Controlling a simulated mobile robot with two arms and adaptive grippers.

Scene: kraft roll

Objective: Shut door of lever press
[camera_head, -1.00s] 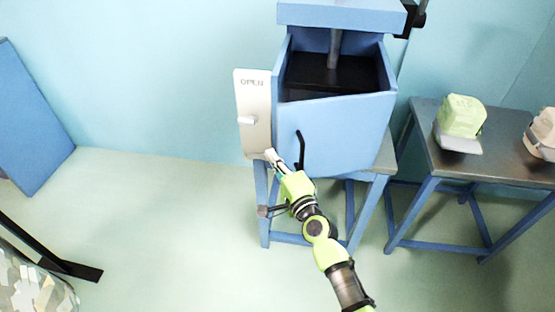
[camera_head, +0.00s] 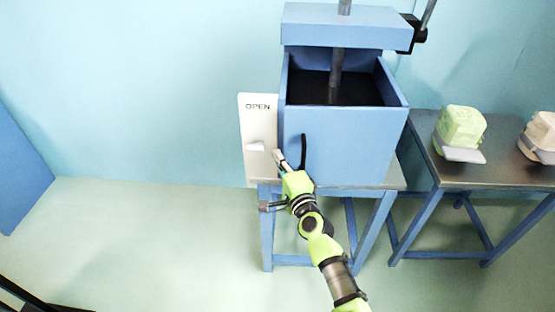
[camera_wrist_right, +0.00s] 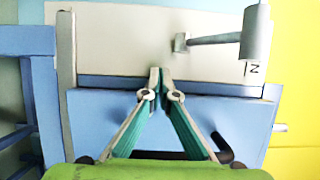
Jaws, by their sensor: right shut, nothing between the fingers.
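The blue lever press (camera_head: 345,25) stands on a blue-legged table, its box open at the top. Its blue front door (camera_head: 350,140), with a black bar handle (camera_head: 303,150), looks flush or nearly flush with the box; a small gap cannot be ruled out. A white latch plate (camera_head: 258,115) marked OPEN, with a small lever (camera_head: 254,147), stands left of the door. My right gripper (camera_head: 277,156) is shut and empty at the door's left edge, by the plate. In the right wrist view, its fingertips (camera_wrist_right: 160,75) lie over the door-plate seam; contact is unclear. My left gripper is out of view.
A metal-topped side table (camera_head: 440,168) at right holds a green wrapped block (camera_head: 460,127) and a pale one (camera_head: 540,132). A blue panel (camera_head: 20,170) is at the far left. The floor left of the press is clear.

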